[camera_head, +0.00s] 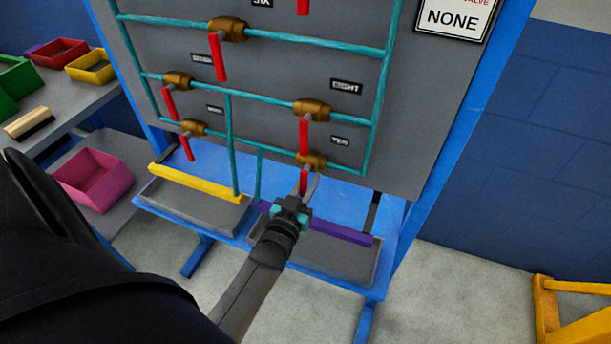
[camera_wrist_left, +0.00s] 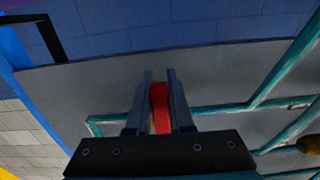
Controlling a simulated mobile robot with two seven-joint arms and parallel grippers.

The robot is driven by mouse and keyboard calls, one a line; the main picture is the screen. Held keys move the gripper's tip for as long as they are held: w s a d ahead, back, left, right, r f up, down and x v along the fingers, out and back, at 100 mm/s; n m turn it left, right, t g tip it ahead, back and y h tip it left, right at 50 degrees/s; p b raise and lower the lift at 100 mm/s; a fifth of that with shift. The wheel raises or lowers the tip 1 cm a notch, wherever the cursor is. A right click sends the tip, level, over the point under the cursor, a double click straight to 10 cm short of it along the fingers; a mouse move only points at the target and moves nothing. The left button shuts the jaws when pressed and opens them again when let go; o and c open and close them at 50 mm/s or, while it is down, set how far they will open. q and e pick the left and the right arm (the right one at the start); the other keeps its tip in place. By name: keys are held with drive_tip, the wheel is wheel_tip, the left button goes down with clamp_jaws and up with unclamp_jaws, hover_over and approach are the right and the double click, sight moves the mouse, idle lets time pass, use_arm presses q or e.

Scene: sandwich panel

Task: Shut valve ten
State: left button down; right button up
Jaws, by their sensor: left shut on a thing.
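Valve ten (camera_head: 312,160) is the brass valve at the lower right of the panel, beside the label reading TEN (camera_head: 340,141). Its red handle (camera_head: 303,181) hangs down, across the direction of the horizontal teal pipe. My left gripper (camera_head: 308,186) is at this handle and shut on it. In the left wrist view the red handle (camera_wrist_left: 160,108) sits between the two fingers (camera_wrist_left: 160,85). The valve body is not clear in the wrist view. My right gripper is not in view.
Valve eight (camera_head: 312,108) is just above, its red handle (camera_head: 304,137) hanging close to valve ten. Grey trays with a yellow bar (camera_head: 200,184) and a purple bar (camera_head: 340,230) lie below the panel. A sign (camera_head: 453,18) reads NONE.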

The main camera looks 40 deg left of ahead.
use_arm(q)
drive_tip(key=shift+w+d+r, duration=0.1)
drive_tip(key=shift+w+r, duration=0.1)
drive_tip(key=shift+r, duration=0.35)
drive_tip(key=shift+n, duration=0.3)
drive_tip(key=c, duration=1.2)
unclamp_jaws()
drive_tip(key=o, duration=0.4)
drive_tip(key=shift+s+f, duration=0.2)
drive_tip(key=shift+f, duration=0.05)
drive_tip(key=shift+s, duration=0.1)
drive_tip(key=p+v, duration=0.2)
drive_tip(key=v, duration=1.3)
drive_tip(key=shift+d, duration=0.15)
drive_tip(key=shift+f, duration=0.1)
